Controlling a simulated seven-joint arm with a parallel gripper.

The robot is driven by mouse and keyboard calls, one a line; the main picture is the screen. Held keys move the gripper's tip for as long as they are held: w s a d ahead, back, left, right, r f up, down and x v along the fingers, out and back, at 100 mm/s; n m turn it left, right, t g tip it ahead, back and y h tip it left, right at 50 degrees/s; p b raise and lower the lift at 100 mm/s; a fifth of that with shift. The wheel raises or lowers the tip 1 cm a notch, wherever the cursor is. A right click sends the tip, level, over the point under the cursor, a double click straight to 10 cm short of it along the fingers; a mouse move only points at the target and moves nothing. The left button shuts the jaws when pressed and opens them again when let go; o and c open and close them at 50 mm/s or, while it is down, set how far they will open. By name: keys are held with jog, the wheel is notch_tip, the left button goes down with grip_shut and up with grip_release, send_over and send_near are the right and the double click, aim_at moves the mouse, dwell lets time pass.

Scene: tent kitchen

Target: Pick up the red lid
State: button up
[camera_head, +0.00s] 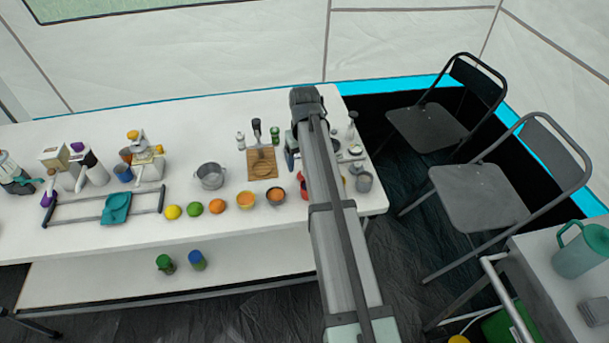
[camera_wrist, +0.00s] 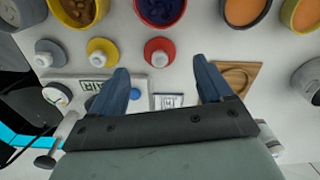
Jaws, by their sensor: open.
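The red lid (camera_wrist: 159,53) is a small round lid with a pale knob, lying on the white table in the wrist view. My gripper (camera_wrist: 161,65) is open, with its two blue fingers apart. Nothing is held. How high the fingers are above the lid I cannot tell.
A yellow lid (camera_wrist: 103,52) and a grey lid (camera_wrist: 48,54) lie left of the red one. A red bowl (camera_wrist: 160,18) with purple contents stands just beyond it. A wooden board (camera_wrist: 236,76) lies to the right, near the right finger. A scale-like device (camera_wrist: 58,95) is at left.

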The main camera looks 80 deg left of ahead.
notch_tip(320, 180, down, 5)
jog(key=c, duration=1.1)
jog(key=shift+r, duration=0.1)
notch_tip(320, 180, up, 9)
jog(key=shift+d+r, duration=0.15)
jog(key=shift+r, duration=0.05)
jog(key=d+r, duration=0.2)
jog(key=d, duration=0.5)
jog(key=shift+a+f, duration=0.2)
jog(key=shift+f, duration=2.95)
